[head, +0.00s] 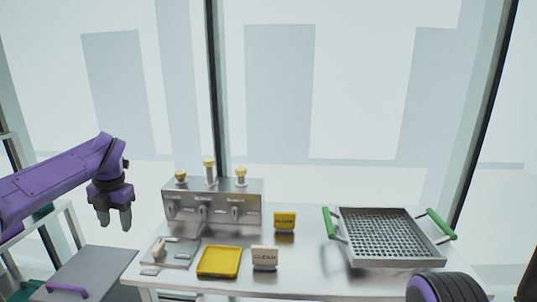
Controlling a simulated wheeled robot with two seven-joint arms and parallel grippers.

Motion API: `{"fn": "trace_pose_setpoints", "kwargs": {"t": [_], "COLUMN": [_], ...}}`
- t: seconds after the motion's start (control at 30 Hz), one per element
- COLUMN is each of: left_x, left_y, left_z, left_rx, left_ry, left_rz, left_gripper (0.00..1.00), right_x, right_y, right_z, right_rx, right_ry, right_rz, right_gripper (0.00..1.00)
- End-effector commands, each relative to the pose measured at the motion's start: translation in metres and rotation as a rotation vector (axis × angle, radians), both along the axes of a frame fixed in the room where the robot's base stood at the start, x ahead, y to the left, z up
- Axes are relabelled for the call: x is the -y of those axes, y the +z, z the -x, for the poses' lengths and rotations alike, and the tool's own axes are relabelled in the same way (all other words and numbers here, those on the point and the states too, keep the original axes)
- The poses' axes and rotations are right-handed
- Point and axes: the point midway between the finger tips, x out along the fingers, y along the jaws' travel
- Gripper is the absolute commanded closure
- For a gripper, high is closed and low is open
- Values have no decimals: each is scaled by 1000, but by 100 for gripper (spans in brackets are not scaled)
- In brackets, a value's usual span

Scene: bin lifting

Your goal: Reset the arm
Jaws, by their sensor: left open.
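My purple left arm comes in from the left, and its left gripper (114,217) hangs downward with its two grey fingers apart. It is empty and in the air, left of the metal table (310,282) and touching nothing. Of my right arm, only a dark rounded part with some purple shows at the bottom right edge. The right gripper is out of the picture.
A metal basket (386,262) with green handles stands on the table's right. A control box (213,187) with yellow-topped knobs, a yellow tray (219,262), a yellow block (284,221) and a white "CLEAN" block (265,257) stand left of it. A grey lid (92,271) lies lower left.

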Motion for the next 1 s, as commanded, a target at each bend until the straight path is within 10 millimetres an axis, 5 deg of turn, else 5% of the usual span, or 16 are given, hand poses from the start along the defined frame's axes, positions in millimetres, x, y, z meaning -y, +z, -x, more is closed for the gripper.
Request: {"fn": "trace_pose_setpoints", "kwargs": {"t": [0.27,0.47,0.57,0.67,0.77,0.9,1.0], "left_x": [-4,24,47,76,100,117,118], "left_y": [-54,-139,-197,-269,-340,-422,-464], "left_z": [-11,-11,2,35,87,184,263], "left_rx": [26,12,-8,-40,-85,-169,-248], "left_ry": [-192,-553,-800,-1111,-1433,-1838,-2090], "left_rz": [-407,-749,-876,-955,-963,-867,-745], "left_gripper": [49,49,49,49,49,49,49], "right_x": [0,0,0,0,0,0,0], "right_y": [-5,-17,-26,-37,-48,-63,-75], "right_z": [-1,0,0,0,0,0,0], "right_rx": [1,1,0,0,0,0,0], "right_ry": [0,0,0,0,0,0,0], "right_rz": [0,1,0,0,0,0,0], "right_gripper": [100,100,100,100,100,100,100]}}
